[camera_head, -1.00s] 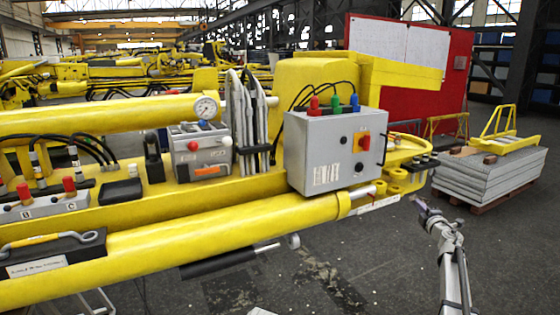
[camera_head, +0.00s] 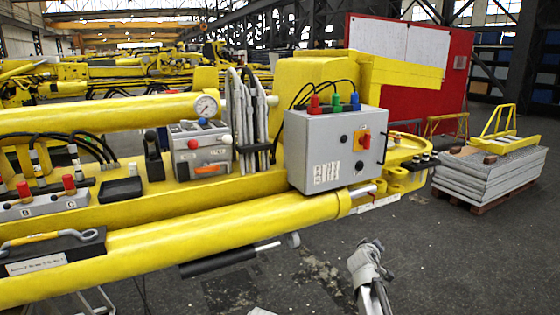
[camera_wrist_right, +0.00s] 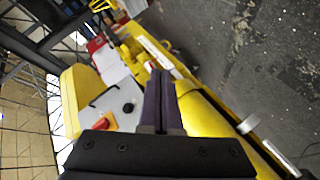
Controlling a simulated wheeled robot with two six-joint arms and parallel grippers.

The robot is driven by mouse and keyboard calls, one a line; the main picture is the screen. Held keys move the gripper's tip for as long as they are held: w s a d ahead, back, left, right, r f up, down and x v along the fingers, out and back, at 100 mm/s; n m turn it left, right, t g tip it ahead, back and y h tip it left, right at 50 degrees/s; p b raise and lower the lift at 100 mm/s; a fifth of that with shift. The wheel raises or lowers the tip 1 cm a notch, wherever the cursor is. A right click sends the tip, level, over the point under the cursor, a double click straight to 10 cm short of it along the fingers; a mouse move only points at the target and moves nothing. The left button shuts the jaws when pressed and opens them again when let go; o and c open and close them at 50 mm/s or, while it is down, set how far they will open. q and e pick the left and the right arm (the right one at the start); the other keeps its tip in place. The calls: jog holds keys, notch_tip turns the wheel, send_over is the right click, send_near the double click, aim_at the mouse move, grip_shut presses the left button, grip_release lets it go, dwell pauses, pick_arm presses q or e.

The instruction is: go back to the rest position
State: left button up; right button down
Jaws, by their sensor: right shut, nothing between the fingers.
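My right gripper (camera_head: 376,246) is in the lower right of the head view, in front of the yellow boom (camera_head: 210,232) and below the grey control box (camera_head: 334,150). Its fingers are foreshortened there. In the right wrist view its two dark fingers (camera_wrist_right: 161,100) are shut together with nothing between them. The yellow boom (camera_wrist_right: 200,112) and the grey box (camera_wrist_right: 112,103) show beyond the fingers in that view. I see no contact between the gripper and the boom. My left gripper is not in view.
The boom carries a gauge (camera_head: 206,105), a small grey box with a red knob (camera_head: 202,150) and a black tray (camera_head: 120,190). A pallet of stacked grey plates (camera_head: 487,178) stands at the right. The floor (camera_head: 460,260) around my right arm is clear.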

jog(key=s+a+f+g+y, duration=0.2)
jog(key=s+a+f+g, duration=0.2)
jog(key=s+a, duration=0.4)
jog(key=s+a+f+g+y, duration=0.1)
jog(key=s+a+f+g, duration=0.3)
jog(key=s+a, duration=0.5)
jog(key=s+a+f+g+y, duration=0.2)
jog(key=s+a+f+g, duration=0.2)
jog(key=s, duration=1.5)
jog(key=a+f, duration=0.2)
jog(key=a, duration=0.2)
jog(key=shift+s+a+f+m+y+b, duration=0.3)
jog(key=shift+s+a+f+m, duration=0.05)
jog(key=shift+s+f+m, duration=0.05)
